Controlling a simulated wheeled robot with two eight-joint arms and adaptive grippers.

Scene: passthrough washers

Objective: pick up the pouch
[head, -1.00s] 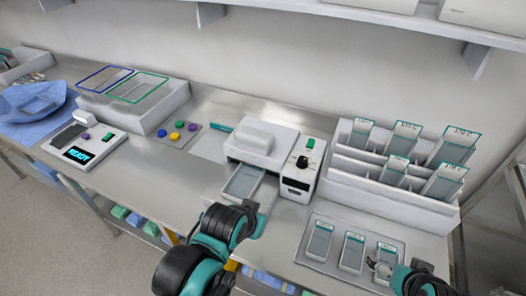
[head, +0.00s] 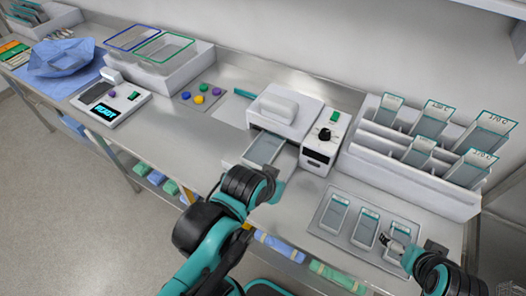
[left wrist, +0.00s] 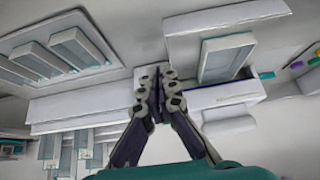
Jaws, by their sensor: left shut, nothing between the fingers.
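Several flat grey pouches with teal ends show. One pouch (head: 264,149) lies in the pulled-out tray of the white machine (head: 287,112); it also shows in the left wrist view (left wrist: 228,58). Others lie in a row on a metal tray (head: 322,232) at the front right and stand in a white rack (head: 425,175). My left gripper (left wrist: 158,85) is shut and empty, just beside the machine's tray in the left wrist view. In the head view its fingers are hidden by my wrist. My right gripper (head: 396,240) is over the rightmost pouch on the metal tray; its finger gap is unclear.
A blue cloth (head: 60,58) lies beyond. The steel bench (head: 185,140) is clear in front of the buttons.

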